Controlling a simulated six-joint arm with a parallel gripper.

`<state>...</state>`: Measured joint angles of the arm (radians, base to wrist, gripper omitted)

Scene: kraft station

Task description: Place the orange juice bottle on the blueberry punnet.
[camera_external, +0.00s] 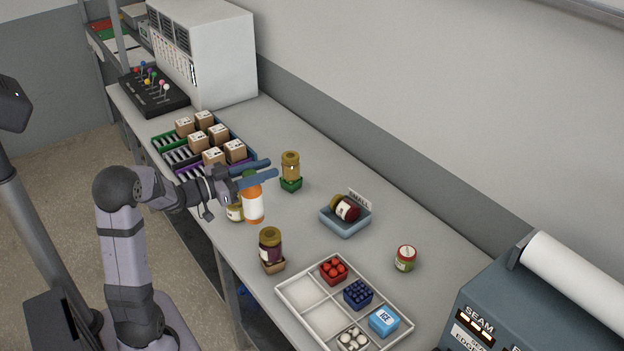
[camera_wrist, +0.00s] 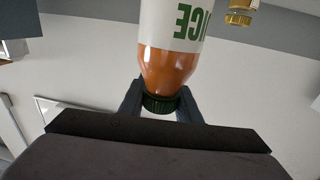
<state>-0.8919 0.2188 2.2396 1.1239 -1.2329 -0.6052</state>
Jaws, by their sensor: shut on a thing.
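My gripper (camera_external: 252,175) is shut on the orange juice bottle (camera_external: 252,203) near its top and holds it above the left part of the table. In the wrist view the bottle (camera_wrist: 172,60) shows its orange juice, a white label with green letters and a dark green cap between the fingers (camera_wrist: 160,105). The blueberry punnet (camera_external: 358,294) is a small dark blue box of berries. It sits in the right part of the divided white tray (camera_external: 284,291), well to the right of my gripper. The punnet cannot be made out in the wrist view.
The tray also holds a red tomato punnet (camera_external: 334,270), a blue ice box (camera_external: 384,321) and a mushroom punnet (camera_external: 352,339). Jars stand at a brown base (camera_external: 271,250) and a green base (camera_external: 290,170). A jar lies in a blue bin (camera_external: 346,226). A red-lidded can (camera_external: 405,258) stands alone.

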